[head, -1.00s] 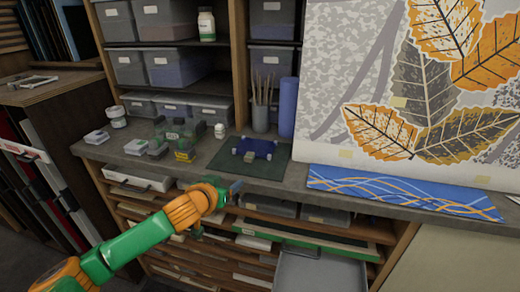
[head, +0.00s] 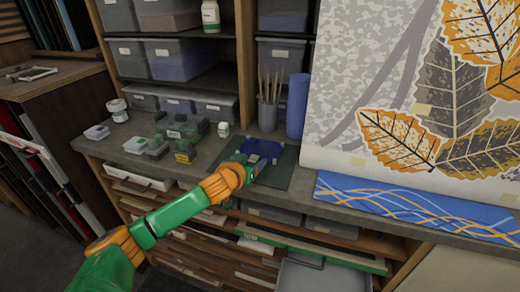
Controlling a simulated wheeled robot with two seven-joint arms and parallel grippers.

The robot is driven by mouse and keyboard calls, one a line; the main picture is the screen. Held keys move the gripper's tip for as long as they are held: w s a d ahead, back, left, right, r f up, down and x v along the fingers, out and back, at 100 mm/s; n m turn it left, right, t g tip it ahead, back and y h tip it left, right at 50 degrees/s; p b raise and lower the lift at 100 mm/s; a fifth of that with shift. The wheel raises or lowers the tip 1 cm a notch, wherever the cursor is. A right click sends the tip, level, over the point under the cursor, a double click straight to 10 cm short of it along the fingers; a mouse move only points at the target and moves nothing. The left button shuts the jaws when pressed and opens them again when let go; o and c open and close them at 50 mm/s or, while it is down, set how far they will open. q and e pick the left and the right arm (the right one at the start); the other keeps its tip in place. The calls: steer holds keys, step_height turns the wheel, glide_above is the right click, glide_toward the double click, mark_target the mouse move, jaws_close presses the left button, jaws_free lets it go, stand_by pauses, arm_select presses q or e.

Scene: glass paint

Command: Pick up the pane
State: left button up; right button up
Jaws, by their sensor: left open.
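A small dark blue piece (head: 265,147), which looks like the pane, sits on a dark green mat (head: 278,178) on the grey counter. My left arm reaches in from the lower left, and my left gripper (head: 251,161) is at the near left side of the blue piece. The gripper is open; its fingers overlap the piece's near edge in the picture, and I cannot tell whether they touch it. The gripper hides part of the piece and mat. My right gripper is not in view.
A blue patterned strip (head: 410,204) lies to the right, below a leaf-patterned panel (head: 390,60).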

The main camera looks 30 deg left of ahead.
arm_select(q)
steer(key=shift+s, duration=0.1)
jaws_close()
steer(key=shift+r, duration=0.2)
